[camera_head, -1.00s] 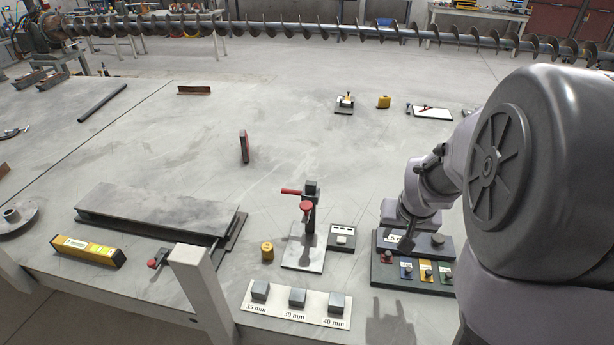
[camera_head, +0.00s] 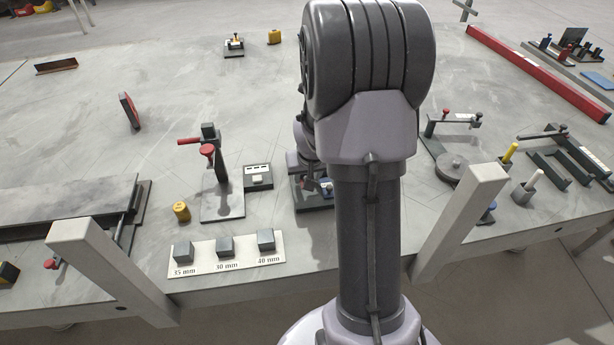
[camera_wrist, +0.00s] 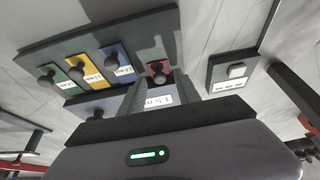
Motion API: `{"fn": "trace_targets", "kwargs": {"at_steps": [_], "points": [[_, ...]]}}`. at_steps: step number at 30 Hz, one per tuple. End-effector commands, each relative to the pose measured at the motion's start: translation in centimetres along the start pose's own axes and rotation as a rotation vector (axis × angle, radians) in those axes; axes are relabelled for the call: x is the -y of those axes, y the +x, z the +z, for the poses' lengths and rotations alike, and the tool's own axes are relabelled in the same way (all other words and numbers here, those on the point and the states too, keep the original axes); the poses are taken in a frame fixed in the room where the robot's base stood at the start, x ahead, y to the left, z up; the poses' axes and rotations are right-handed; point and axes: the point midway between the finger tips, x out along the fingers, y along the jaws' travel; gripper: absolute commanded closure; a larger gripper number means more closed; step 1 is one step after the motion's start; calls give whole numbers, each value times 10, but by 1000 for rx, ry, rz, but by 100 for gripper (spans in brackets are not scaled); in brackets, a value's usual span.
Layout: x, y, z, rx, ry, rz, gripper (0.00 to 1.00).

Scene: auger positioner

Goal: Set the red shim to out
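The red shim (camera_wrist: 158,70) shows in the wrist view, with its dark round knob, at one end of a row on a dark holder block (camera_wrist: 165,25). The blue shim (camera_wrist: 115,62), yellow shim (camera_wrist: 87,68) and green shim (camera_wrist: 62,80) sit to its left. My gripper (camera_wrist: 162,88) looks open, with a grey finger on each side of the red shim's line. I cannot tell whether the fingers touch it. In the head view the holder block (camera_head: 314,201) is mostly hidden behind my arm, and the red shim is not clearly visible there.
A small grey box with a light button (camera_head: 257,177) and a red-handled clamp stand (camera_head: 222,200) are left of the holder. A gauge-block plate (camera_head: 205,270) lies in front. A round turntable fixture (camera_head: 452,170) is to the right. Open bench lies behind the clamp.

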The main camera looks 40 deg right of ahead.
Motion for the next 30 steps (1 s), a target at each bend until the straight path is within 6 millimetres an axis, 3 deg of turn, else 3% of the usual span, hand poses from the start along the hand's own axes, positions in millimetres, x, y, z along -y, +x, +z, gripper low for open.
{"fn": "trace_targets", "kwargs": {"at_steps": [2, 7, 8, 30], "points": [[0, 0, 0, 0, 0, 0, 65], [0, 0, 0, 0, 0, 0, 98], [0, 0, 0, 0, 0, 0, 100], [0, 0, 0, 0, 0, 0, 100]]}}
